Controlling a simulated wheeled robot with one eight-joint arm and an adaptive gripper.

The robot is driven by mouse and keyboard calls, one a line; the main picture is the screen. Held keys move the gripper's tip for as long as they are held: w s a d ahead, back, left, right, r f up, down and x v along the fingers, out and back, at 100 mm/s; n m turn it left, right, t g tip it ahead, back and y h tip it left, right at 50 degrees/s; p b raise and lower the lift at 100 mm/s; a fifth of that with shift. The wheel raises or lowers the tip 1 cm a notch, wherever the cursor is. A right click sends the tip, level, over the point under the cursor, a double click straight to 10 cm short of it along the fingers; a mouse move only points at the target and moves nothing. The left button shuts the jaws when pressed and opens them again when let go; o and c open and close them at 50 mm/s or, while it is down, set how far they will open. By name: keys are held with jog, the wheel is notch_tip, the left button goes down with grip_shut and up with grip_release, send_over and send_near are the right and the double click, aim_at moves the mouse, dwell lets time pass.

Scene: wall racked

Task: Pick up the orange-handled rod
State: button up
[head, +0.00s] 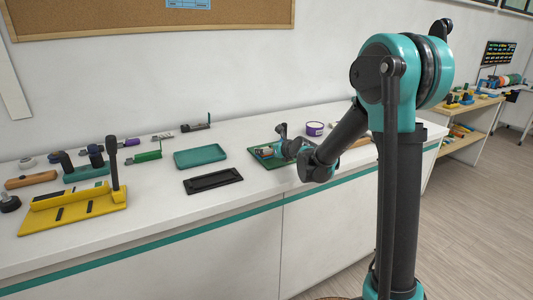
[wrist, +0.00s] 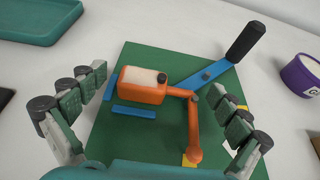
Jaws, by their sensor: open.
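An orange rod-like piece (wrist: 194,130) shows in the wrist view, running from beside an orange block with a pale top (wrist: 142,84) down to a rounded end near a yellow patch. Both are over a green board (wrist: 150,52). I cannot tell whether rod and block are joined. A blue bar with a black grip (wrist: 245,42) slants at the board's upper right. My gripper (wrist: 160,88) is open above the board, one finger on each side, with nothing clearly held. In the head view the green board (head: 262,163) is partly hidden by my arm.
A purple-and-white round container (wrist: 303,75) stands right of the board; a teal tray (wrist: 40,18) lies upper left. In the head view, a black tray (head: 212,181) and a yellow fixture (head: 85,210) with a dark post are on the white counter, with several tools behind.

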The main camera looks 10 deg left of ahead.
jog(key=shift+w+a+f, duration=0.15)
jog(key=shift+w+a, duration=0.1)
jog(key=shift+w, duration=0.1)
jog(key=c, duration=2.3)
notch_tip(320, 180, up, 20)
jog(key=shift+s, duration=0.1)
